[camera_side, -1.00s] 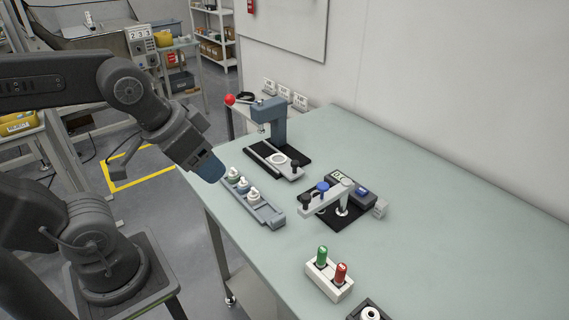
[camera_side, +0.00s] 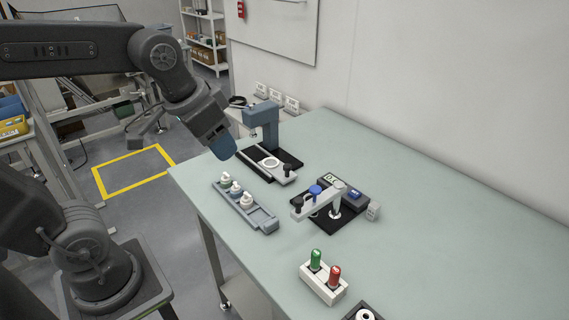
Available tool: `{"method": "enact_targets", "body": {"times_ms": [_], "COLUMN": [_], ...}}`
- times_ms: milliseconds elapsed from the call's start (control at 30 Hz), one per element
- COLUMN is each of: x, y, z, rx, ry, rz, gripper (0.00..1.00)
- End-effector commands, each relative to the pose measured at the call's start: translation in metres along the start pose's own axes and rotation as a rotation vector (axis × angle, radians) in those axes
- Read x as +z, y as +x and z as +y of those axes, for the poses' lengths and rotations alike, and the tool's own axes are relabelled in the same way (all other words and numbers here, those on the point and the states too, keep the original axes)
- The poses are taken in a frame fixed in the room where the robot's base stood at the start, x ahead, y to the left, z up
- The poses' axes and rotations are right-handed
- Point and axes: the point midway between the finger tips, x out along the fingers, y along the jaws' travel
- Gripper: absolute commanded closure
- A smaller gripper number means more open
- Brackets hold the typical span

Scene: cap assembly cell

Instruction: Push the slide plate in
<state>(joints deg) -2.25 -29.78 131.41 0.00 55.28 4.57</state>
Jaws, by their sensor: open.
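The slide plate (camera_side: 280,174) is a light grey strip with a round ring seat and a black knob (camera_side: 287,168). It lies on the black base of the blue-grey press (camera_side: 265,125), with its knob end out to the front right of the press column. My gripper (camera_side: 224,150) hangs to the left of the press, above the table's left edge area, pointing down and right. Its blue-grey fingers are apart from the plate and the knob. The gap between the fingers cannot be made out from this side, and nothing shows in them. The press lever's red ball is hidden.
A grey tray (camera_side: 264,220) with several small capped parts lies in front of the press. A fixture (camera_side: 345,212) with a clamp arm and blue knob stands to the right. A white block (camera_side: 323,283) holds green and red pieces. The table's right side is clear.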

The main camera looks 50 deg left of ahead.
Motion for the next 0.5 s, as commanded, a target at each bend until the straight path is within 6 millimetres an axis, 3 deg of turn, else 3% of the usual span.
{"method": "enact_targets", "body": {"times_ms": [100, 267, 500], "x": [-0.044, -0.096, -0.157], "y": [0.011, 0.036, 0.099], "z": [-0.013, -0.034, -0.070], "rx": [-0.004, 0.002, 0.029], "ry": [0.029, 0.071, 0.131], "rz": [-0.075, -0.165, -0.298], "gripper": [0.50, 0.50, 0.50]}}
